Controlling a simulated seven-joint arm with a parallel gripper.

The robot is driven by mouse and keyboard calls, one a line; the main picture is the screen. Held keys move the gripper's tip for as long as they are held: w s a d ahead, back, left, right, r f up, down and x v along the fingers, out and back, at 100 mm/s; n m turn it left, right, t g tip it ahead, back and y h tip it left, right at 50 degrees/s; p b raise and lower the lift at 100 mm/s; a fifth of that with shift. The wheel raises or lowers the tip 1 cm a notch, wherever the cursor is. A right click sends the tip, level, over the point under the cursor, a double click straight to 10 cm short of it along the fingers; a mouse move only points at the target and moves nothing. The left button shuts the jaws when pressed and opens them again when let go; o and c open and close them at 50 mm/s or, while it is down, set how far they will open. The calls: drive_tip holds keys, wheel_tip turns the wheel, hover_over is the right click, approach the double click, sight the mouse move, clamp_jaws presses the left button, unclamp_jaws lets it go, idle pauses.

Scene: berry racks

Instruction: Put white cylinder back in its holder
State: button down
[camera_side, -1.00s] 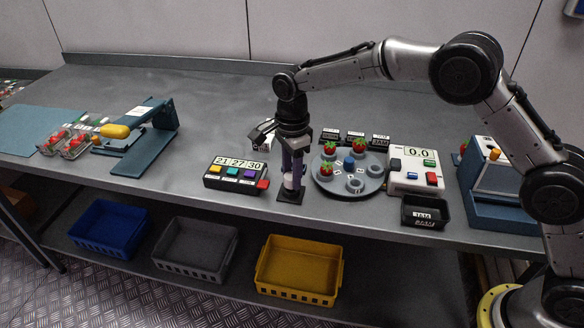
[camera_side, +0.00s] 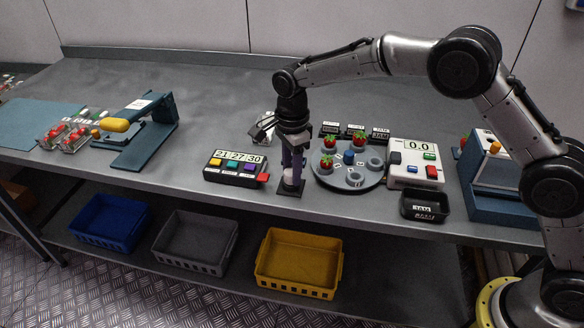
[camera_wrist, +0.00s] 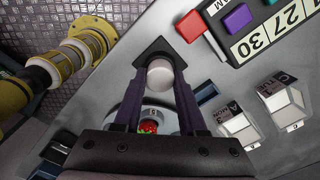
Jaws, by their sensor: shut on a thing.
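My gripper (camera_side: 292,168) points straight down near the bench's front edge, between the button timer and the round tray. Its two purple fingers are shut on the white cylinder (camera_side: 289,181), which looks upright. In the wrist view the cylinder's round pale end (camera_wrist: 160,74) shows between the fingertips of my gripper (camera_wrist: 158,78). The black square holder base (camera_side: 283,190) is directly below the cylinder; it also shows in the wrist view (camera_wrist: 153,48). The fingers hide the cylinder's lower contact, so I cannot tell whether it is seated in the holder.
The timer (camera_side: 236,166) stands close on the left. The round tray (camera_side: 335,183) with strawberries is close on the right. Beyond it are a scale (camera_side: 413,176) and a black bin (camera_side: 424,206). The bench's front edge is just ahead of the holder, above a yellow crate (camera_side: 297,285).

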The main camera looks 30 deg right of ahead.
drive_tip(key=shift+c, duration=2)
unclamp_jaws()
drive_tip(key=shift+r, duration=3.55)
